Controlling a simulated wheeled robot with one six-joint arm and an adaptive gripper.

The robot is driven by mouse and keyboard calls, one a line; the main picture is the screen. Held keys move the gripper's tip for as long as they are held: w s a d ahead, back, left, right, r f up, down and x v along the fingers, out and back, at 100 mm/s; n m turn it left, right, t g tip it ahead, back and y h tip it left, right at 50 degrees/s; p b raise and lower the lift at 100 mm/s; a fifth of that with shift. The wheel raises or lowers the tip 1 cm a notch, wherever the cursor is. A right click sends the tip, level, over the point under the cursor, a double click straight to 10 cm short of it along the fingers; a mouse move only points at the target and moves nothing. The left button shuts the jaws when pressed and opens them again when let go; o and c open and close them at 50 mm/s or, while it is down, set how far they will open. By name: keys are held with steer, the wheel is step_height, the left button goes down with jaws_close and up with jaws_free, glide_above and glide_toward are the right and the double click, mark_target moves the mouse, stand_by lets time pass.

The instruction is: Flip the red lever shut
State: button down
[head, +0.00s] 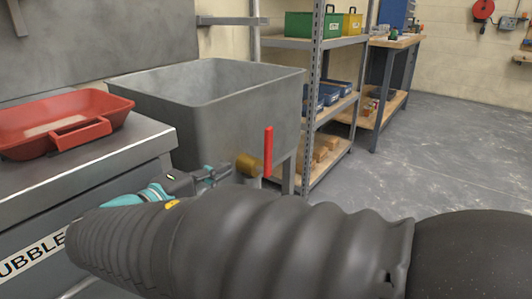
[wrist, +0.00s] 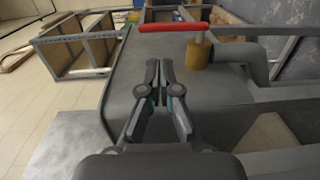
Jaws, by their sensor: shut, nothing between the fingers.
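The red lever (head: 268,152) stands upright beside a brass valve (head: 246,165) low on the grey tub's front in the head view. In the wrist view the lever (wrist: 172,27) runs across the top of the picture, joined by a short stem to the brass valve body (wrist: 199,54) on a grey pipe. My gripper (head: 226,169) is shut and empty, just left of the valve in the head view. In the wrist view my gripper (wrist: 160,64) points toward the lever, with a gap between fingertips and lever. My arm hides part of the area below the valve.
The grey tub (head: 160,95) stands behind the valve. A red tray (head: 98,103) lies on a grey bench at left. A metal shelf (head: 317,80) with boxes stands right of the tub. The floor (head: 440,140) further right is clear.

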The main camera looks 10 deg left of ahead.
mark_target(265, 145)
steer(key=x, duration=1.2)
